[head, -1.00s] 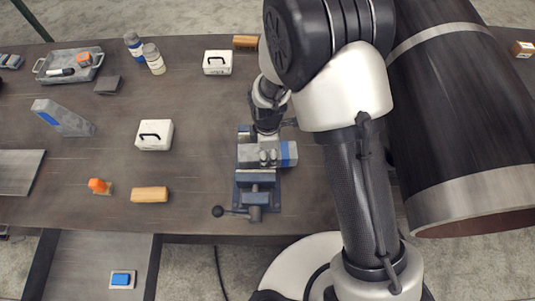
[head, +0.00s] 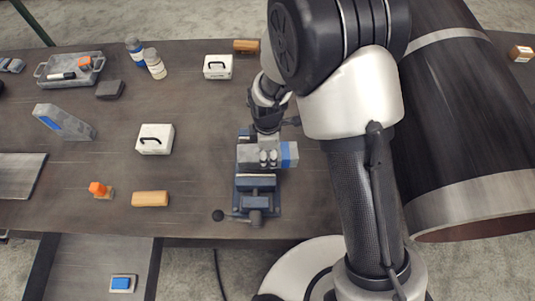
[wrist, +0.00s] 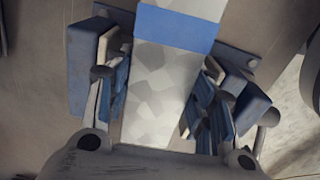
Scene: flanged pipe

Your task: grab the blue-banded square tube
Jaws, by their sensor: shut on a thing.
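The blue-banded square tube (head: 249,154) is grey and mottled, with a blue band at its right end in the head view. It lies sideways over the blue vise (head: 257,187) near the table's front edge. I cannot tell whether it touches the vise. My gripper (head: 268,157) comes down on it from the far side, partly hidden by my own arm. In the wrist view the tube (wrist: 158,95) runs between my two fingers with the band at the top, and my gripper (wrist: 160,110) is shut on it.
A white box (head: 155,139) with a black handle stands left of the vise, and another white box (head: 218,67) is behind. A wooden block (head: 150,198) and an orange-handled item (head: 98,189) lie at front left. A large dark pipe (head: 465,110) fills the right.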

